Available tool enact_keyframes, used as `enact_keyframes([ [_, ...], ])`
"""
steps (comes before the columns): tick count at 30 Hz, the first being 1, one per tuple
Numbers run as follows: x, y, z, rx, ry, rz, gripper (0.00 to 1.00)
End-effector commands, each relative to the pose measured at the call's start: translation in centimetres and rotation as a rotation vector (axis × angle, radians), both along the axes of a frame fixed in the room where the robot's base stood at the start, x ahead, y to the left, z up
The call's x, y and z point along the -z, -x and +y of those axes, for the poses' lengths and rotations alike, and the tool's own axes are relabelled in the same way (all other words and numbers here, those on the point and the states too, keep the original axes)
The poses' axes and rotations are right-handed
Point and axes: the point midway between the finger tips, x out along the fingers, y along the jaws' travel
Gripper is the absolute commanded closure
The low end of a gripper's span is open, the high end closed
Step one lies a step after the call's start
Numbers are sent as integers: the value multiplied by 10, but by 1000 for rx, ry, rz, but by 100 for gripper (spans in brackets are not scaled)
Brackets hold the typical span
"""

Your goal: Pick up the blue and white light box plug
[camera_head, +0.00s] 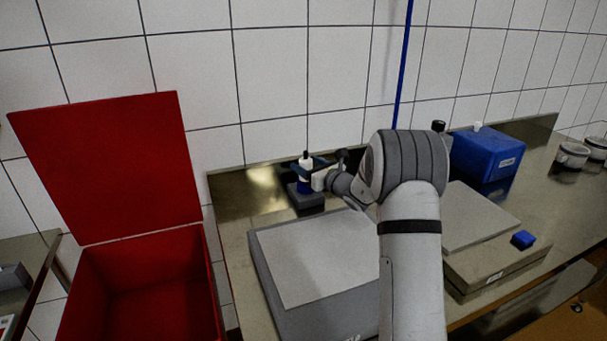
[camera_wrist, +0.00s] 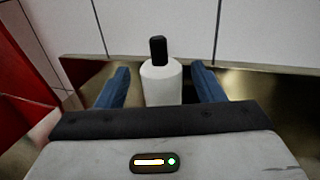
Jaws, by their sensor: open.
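The blue and white plug (camera_head: 304,184) stands upright at the back of the steel bench, on a small dark grey block (camera_head: 308,202). It has a blue body, a white upper part and a black tip. My gripper (camera_head: 309,165) is open around it, one finger on each side. In the wrist view the plug's white part and black tip (camera_wrist: 161,83) rise between the two blue fingers of my gripper (camera_wrist: 160,70). A gap shows on both sides. The plug's lower part is hidden there by my gripper's body.
A grey light box (camera_head: 310,258) with a pale top lies in front of the plug. An open red bin (camera_head: 150,285) stands at left. A second grey box (camera_head: 490,262) with a small blue block (camera_head: 522,239), and a blue box (camera_head: 487,155), are at right. The tiled wall is close behind.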

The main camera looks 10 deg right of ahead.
Motion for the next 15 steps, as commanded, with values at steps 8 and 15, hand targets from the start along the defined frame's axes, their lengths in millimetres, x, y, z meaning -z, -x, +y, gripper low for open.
enact_keyframes([
  [8, 1, -16, 8, 1, 0, 1, 38],
  [15, 1, -15, 7, 2, 0, 1, 47],
])
